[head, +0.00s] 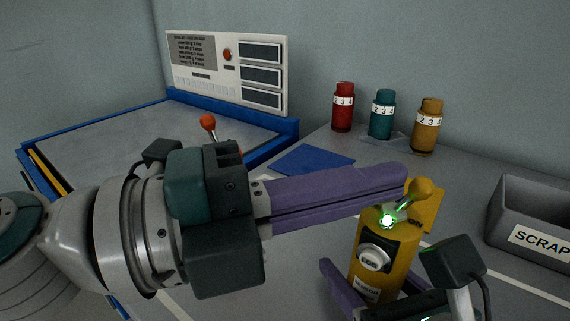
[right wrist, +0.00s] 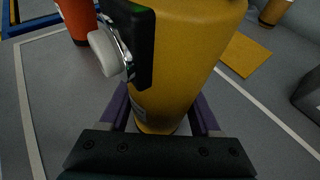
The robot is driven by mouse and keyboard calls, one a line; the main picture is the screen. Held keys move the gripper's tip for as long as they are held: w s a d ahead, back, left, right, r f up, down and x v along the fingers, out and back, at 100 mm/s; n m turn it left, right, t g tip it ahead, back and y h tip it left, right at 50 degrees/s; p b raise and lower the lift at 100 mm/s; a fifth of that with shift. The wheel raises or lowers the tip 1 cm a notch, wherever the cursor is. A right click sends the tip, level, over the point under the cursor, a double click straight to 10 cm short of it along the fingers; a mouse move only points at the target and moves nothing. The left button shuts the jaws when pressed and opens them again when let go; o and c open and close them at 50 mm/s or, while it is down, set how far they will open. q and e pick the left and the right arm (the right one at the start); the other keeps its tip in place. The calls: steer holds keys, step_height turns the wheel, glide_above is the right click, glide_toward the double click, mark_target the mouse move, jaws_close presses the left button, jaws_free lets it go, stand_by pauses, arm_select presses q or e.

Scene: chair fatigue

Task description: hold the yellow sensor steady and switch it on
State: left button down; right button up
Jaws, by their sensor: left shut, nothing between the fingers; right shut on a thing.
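The yellow sensor (head: 400,255) stands upright at the lower right of the head view, with a round pale knob on its front. My right gripper (right wrist: 160,118) is shut around the sensor's body, one purple finger on each side. My left gripper (head: 400,174) is shut and empty, its purple fingertips just left of the ball end. I cannot tell whether they touch it. The right wrist view shows the sensor (right wrist: 195,50) close up.
Red (head: 343,118), teal (head: 381,125) and amber (head: 427,138) numbered bottles stand at the back. A grey scrap bin (head: 510,208) is at the right. A blue-edged tray (head: 130,135) and a white panel (head: 205,75) are back left. An orange-red object (right wrist: 78,18) stands near the sensor.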

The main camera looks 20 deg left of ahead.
arm_select(q)
steer(key=s+a+r, duration=0.3)
steer(key=s+a, duration=0.5)
steer(key=a, duration=0.2)
steer(key=shift+s+a, duration=0.25)
steer(key=shift+a, duration=0.05)
steer(key=shift+r, duration=0.1)
arm_select(e)
steer(key=o, duration=1.6)
steer(key=shift+c, duration=0.2)
